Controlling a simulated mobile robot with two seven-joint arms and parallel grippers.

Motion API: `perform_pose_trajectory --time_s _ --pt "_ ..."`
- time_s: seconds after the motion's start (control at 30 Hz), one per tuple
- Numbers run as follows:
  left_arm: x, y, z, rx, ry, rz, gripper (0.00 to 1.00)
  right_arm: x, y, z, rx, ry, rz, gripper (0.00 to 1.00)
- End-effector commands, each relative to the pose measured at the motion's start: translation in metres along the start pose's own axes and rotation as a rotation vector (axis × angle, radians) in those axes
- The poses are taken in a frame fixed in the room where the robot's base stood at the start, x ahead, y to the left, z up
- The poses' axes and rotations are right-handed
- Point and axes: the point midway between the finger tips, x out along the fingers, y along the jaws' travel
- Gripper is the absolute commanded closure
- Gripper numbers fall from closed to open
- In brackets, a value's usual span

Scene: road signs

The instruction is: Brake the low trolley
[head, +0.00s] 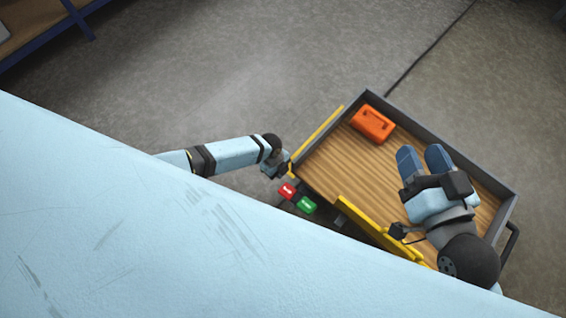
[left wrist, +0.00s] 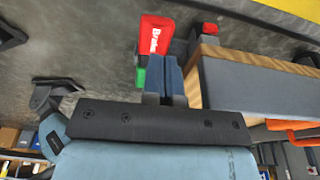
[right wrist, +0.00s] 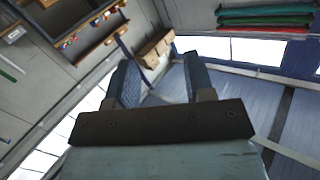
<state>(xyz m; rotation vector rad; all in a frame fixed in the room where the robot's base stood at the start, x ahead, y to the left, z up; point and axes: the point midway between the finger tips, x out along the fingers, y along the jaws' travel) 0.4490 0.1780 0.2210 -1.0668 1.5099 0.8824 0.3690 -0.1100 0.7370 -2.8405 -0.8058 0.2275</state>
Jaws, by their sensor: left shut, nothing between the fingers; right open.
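The low trolley (head: 330,165) has a wooden deck, dark grey rims and yellow side bars. At its left end are a red pedal (head: 288,191) and a green pedal (head: 306,205). In the left wrist view the red pedal (left wrist: 156,36) reads "Brake", with the green pedal (left wrist: 140,72) beside it, partly hidden. My left gripper (head: 275,170) is shut and empty, just beyond the red pedal in the head view. Its fingertips (left wrist: 171,66) overlap the pedals' edge in the left wrist view; I cannot tell whether they touch. My right gripper (head: 424,156) is open and empty above the deck.
An orange toolbox (head: 373,123) lies on the deck near the far corner. A dark handle (head: 510,243) is at the trolley's right end. Open concrete floor lies beyond the trolley. A blue-framed shelf (head: 78,20) stands at the upper left.

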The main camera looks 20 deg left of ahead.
Motion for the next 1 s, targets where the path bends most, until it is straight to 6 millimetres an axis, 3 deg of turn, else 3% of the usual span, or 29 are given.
perform_pose_trajectory --time_s 0.03,0.1,0.3,1.0 --pt "-0.016 0.000 0.004 0.000 0.001 -0.002 1.00 -0.001 -0.002 -0.013 -0.002 0.024 0.003 0.52" --pt "-0.028 0.000 0.010 0.000 0.002 -0.001 1.00 -0.002 -0.003 -0.021 -0.002 0.056 0.006 0.52" --pt "-0.050 -0.001 0.022 0.001 0.002 -0.002 1.00 -0.004 -0.005 -0.036 -0.007 0.117 0.012 0.52" --pt "-0.055 -0.001 0.026 0.001 0.003 -0.001 1.00 -0.004 -0.005 -0.040 -0.010 0.137 0.013 0.52"
